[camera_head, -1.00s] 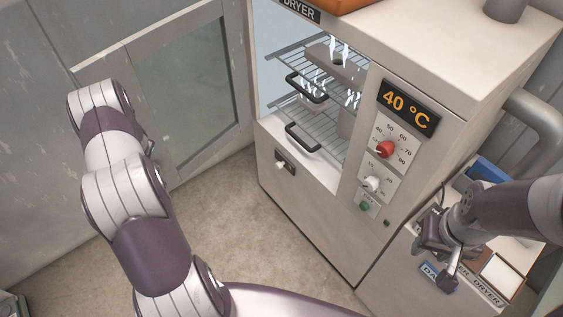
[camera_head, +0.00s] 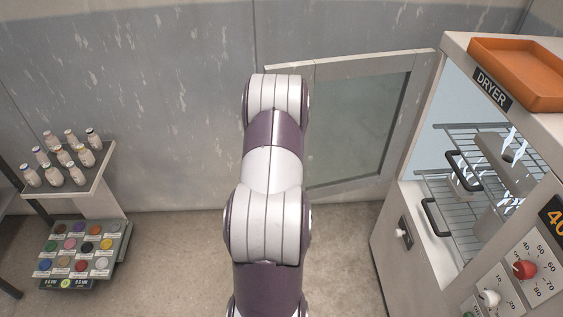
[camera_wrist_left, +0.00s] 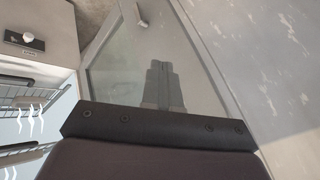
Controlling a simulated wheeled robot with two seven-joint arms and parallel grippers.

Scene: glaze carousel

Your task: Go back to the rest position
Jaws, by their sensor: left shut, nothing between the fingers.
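My left arm rises through the middle of the head view, and its gripper is hidden there behind my own arm links. In the left wrist view my left gripper (camera_wrist_left: 164,84) shows with its two fingers together and nothing between them. Behind the fingers is the glass of the dryer door (camera_wrist_left: 118,66). The dryer (camera_head: 407,245) stands at the right of the head view with its door (camera_head: 352,125) swung open to the left. My right gripper is not in the current views.
Inside the dryer are wire racks (camera_head: 462,207) with dark handles. An orange tray (camera_head: 520,72) lies on top of the dryer. At the left stand a small table (camera_head: 97,184) with several bottles and a colour sample board (camera_head: 82,250). The floor (camera_head: 178,255) between is clear.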

